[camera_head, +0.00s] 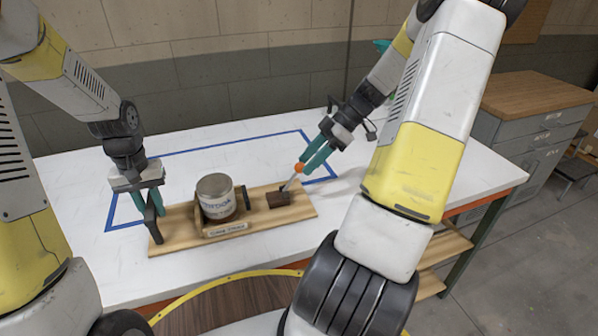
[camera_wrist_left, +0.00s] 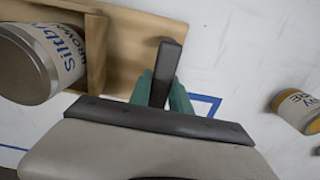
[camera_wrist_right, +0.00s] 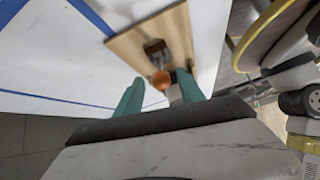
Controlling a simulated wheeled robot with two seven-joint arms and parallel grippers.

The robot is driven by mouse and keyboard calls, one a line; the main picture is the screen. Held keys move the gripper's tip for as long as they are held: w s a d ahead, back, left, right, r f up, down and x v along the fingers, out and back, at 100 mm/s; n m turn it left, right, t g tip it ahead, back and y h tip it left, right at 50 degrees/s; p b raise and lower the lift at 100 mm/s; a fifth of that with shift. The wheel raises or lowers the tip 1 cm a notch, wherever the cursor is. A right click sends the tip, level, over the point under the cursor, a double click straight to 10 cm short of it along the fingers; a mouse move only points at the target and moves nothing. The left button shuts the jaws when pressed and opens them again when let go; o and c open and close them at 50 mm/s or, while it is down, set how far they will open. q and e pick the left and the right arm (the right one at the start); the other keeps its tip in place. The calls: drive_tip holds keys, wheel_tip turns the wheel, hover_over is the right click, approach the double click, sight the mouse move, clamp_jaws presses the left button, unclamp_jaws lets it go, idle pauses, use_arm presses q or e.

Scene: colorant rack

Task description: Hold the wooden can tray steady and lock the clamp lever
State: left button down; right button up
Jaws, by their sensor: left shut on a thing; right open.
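The wooden can tray (camera_head: 181,234) lies on the white table with a labelled can (camera_head: 217,199) in its wooden holder. My left gripper (camera_head: 150,208) is shut on the dark upright handle at the tray's left end; the left wrist view shows the handle (camera_wrist_left: 167,62) between the teal fingers. The clamp lever (camera_head: 291,182) rises at a slant from a dark block (camera_head: 281,198) on the tray's right part and ends in an orange knob (camera_head: 299,168). My right gripper (camera_head: 309,160) is open at the knob. In the right wrist view, the knob (camera_wrist_right: 161,80) lies between the spread fingers; contact is unclear.
A second can (camera_wrist_left: 299,110) shows at the right of the left wrist view. A wood-topped grey cabinet (camera_head: 533,95) stands at the right. The table behind the tray is clear.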

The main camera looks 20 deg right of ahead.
drive_tip(key=v, duration=0.6)
drive_tip(key=shift+d+r, duration=0.15)
drive_tip(key=shift+d, duration=0.1)
use_arm(q)
drive_tip(key=c, duration=1.1)
unclamp_jaws()
